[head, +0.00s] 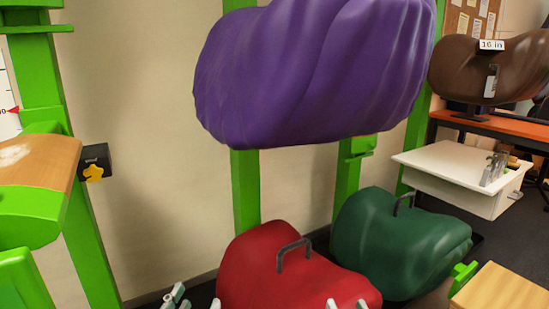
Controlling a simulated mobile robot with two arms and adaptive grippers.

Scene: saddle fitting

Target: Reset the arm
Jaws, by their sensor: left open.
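My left gripper (195,302) shows at the bottom edge, left of the red saddle form. It is open, with a grey-green jaw part and a pale tip apart from each other; the rest is cut off. Two small pale tips, which look like my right gripper (346,304), show in front of the lower red form. Most of that gripper is below the frame, and I cannot tell its jaw state. I see nothing held in either gripper.
A purple form (315,75) hangs above a red form (270,255) and green form (395,240), both with handles. Green posts (95,240) stand at left.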

